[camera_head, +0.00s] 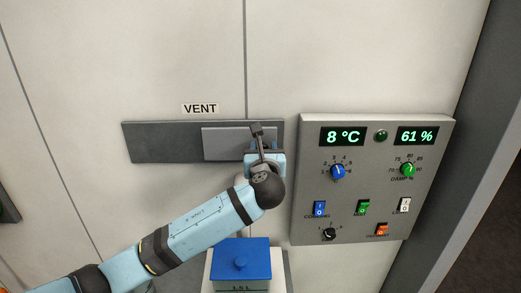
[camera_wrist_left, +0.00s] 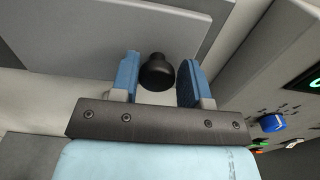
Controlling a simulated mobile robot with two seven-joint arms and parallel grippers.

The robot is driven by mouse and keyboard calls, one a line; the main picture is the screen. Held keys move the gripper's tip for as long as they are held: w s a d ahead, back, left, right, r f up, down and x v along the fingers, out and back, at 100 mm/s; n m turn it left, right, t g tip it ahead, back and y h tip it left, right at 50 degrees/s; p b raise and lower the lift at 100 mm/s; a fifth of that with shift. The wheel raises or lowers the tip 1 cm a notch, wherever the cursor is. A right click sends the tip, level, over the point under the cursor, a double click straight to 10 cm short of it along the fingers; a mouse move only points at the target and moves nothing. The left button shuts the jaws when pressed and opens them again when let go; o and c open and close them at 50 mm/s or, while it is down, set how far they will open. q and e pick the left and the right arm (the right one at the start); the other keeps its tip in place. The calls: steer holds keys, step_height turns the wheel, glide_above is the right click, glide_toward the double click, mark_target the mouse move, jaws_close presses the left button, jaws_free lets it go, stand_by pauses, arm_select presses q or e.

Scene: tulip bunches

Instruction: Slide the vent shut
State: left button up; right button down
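The vent (camera_head: 160,142) is a long dark grey panel on the pale wall, under a "VENT" label (camera_head: 200,108). Its lighter grey slider plate (camera_head: 225,143) sits at the right part of the panel, and the darker left part is uncovered. The plate also shows in the left wrist view (camera_wrist_left: 190,22). A round black knob (camera_wrist_left: 156,72) stands out from the plate. My left gripper (camera_wrist_left: 158,80) is open, with one blue finger on each side of the knob and gaps visible. In the head view my left gripper (camera_head: 260,152) covers the knob. My right gripper is not in view.
A grey control box (camera_head: 340,235) with displays, knobs and switches stands close to the right of the vent. A blue-lidded container (camera_head: 241,258) marked 1.5 L is below my left gripper.

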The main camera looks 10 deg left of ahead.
arm_select(q)
steer(key=shift+o, duration=1.3)
steer(key=shift+w+d, duration=0.1)
steer(key=shift+d, duration=0.1)
steer(key=b+v, duration=0.2)
steer(key=v, duration=1.1)
steer(key=shift+s+d, duration=0.15)
steer(key=shift+s, duration=0.25)
steer(key=shift+f, duration=0.1)
